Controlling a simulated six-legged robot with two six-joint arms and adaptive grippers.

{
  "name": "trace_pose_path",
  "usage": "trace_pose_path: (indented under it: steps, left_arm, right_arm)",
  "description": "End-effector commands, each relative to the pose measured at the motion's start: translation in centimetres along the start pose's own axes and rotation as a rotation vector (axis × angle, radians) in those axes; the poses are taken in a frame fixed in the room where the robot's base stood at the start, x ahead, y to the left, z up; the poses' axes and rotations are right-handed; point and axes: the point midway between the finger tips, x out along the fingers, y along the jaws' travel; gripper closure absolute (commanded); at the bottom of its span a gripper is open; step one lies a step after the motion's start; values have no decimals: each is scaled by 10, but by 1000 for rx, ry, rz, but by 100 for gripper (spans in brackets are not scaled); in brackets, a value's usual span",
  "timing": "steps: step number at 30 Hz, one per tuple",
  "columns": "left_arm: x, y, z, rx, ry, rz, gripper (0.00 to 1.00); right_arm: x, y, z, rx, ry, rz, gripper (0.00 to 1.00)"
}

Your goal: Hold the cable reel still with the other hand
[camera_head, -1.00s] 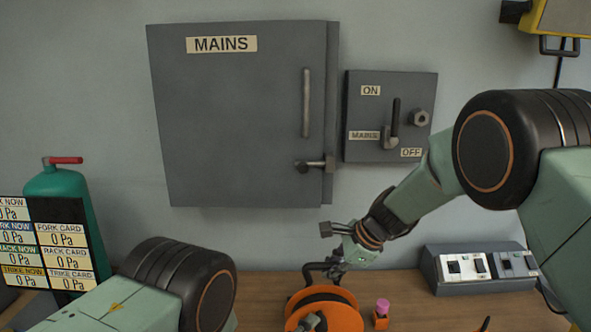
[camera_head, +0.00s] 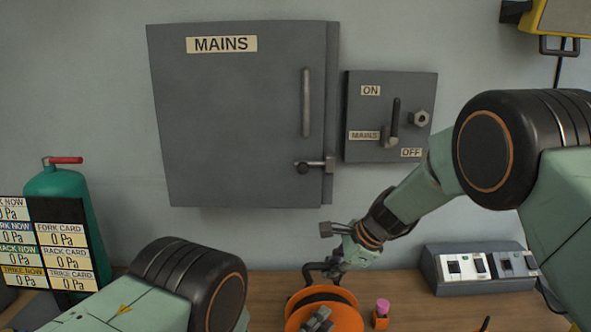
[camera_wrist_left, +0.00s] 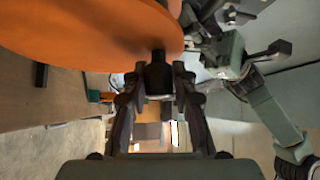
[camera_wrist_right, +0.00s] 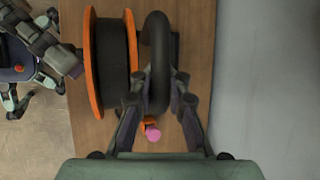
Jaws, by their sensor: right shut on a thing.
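The orange cable reel (camera_head: 345,312) stands on the wooden bench at the bottom of the head view, with a black drum between orange discs (camera_wrist_right: 93,60). My right gripper (camera_head: 335,265) is shut on the reel's black handle loop (camera_wrist_right: 158,50), which passes between its fingers in the right wrist view. My left gripper (camera_head: 321,320) is at the near face of the reel. In the left wrist view its open fingers (camera_wrist_left: 160,72) stand on either side of a black knob (camera_wrist_left: 158,75) below the orange disc (camera_wrist_left: 90,25).
A pink-topped item in an orange holder (camera_head: 381,313) stands just right of the reel. A grey switch box (camera_head: 478,270) is farther right. The grey mains cabinet (camera_head: 235,120) and lever panel (camera_head: 390,115) are on the wall. A green extinguisher (camera_head: 62,185) stands left.

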Motion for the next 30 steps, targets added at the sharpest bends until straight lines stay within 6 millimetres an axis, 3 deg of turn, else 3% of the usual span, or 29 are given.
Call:
trace_pose_path:
  steps: [1,5,6,15,25,30]
  left_arm:
    - [0,0,0,0,0,-2,81]
    - [0,0,0,0,0,-3,92]
    - [0,0,0,1,0,-4,74]
    - [0,0,0,0,0,-3,49]
    - [-3,0,0,0,-1,-1,49]
    - [-24,1,1,-2,-3,1,49]
  right_arm:
    - [6,8,-4,4,3,18,100]
    - [6,8,-4,4,3,18,100]
    - [6,8,-4,4,3,18,100]
    - [6,8,-4,4,3,18,100]
    - [6,8,-4,4,3,18,100]
    - [6,8,-4,4,3,18,100]
